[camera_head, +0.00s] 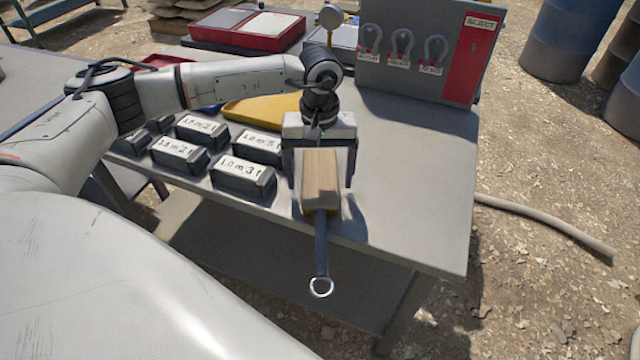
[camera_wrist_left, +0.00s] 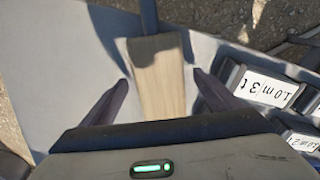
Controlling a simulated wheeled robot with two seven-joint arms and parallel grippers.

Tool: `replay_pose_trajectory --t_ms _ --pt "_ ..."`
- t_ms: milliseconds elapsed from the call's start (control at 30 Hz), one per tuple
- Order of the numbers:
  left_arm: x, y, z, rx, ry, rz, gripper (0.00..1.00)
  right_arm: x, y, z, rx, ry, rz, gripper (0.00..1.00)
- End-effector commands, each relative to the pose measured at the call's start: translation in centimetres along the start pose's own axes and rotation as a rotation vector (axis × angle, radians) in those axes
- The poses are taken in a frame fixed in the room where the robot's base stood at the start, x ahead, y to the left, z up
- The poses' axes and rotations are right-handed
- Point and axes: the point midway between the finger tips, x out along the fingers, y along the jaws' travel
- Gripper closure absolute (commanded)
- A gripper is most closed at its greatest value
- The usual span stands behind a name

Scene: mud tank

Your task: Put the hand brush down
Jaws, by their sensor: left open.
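The hand brush (camera_head: 320,184) has a pale wooden block and a dark handle with a metal ring at its end. It is at the front edge of the grey table (camera_head: 415,215), with the handle sticking out past the edge. My left gripper (camera_head: 322,180) is over the block with its fingers on either side. In the left wrist view the brush (camera_wrist_left: 158,75) lies between the two fingers (camera_wrist_left: 160,95), with a gap visible on each side. The gripper is open. The brush's underside is hidden. My right gripper is not in view.
Several black boxes with white labels, such as one marked 1.0 m 3 t (camera_head: 243,178), stand just left of the gripper. A yellow tray (camera_head: 260,108) lies behind them. A grey panel with shackles and a red reject strip (camera_head: 472,58) stands at the back right. The table's right part is clear.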

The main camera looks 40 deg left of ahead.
Motion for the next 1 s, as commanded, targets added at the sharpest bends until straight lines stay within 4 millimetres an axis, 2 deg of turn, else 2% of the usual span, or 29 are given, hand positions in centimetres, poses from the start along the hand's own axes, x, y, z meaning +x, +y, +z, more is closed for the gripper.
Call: replay_pose_trajectory --t_ms 100,333,600,667,867,1000 --pt "0.9 0.0 0.0 0.001 0.001 0.001 0.16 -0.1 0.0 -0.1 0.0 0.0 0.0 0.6" --pt "1.0 0.1 0.0 0.001 0.001 0.001 0.16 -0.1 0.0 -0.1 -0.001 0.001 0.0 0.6" --pt "1.0 0.1 0.0 0.001 0.0 0.001 0.61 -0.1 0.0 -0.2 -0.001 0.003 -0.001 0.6" --pt "0.9 0.1 0.0 0.001 0.001 0.002 0.68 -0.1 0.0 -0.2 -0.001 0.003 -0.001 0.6" --pt "0.7 0.1 0.0 0.001 0.001 0.003 0.68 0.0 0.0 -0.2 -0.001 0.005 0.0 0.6" --pt "-0.8 0.1 -0.1 0.001 0.002 0.005 0.68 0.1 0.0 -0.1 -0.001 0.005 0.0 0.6"
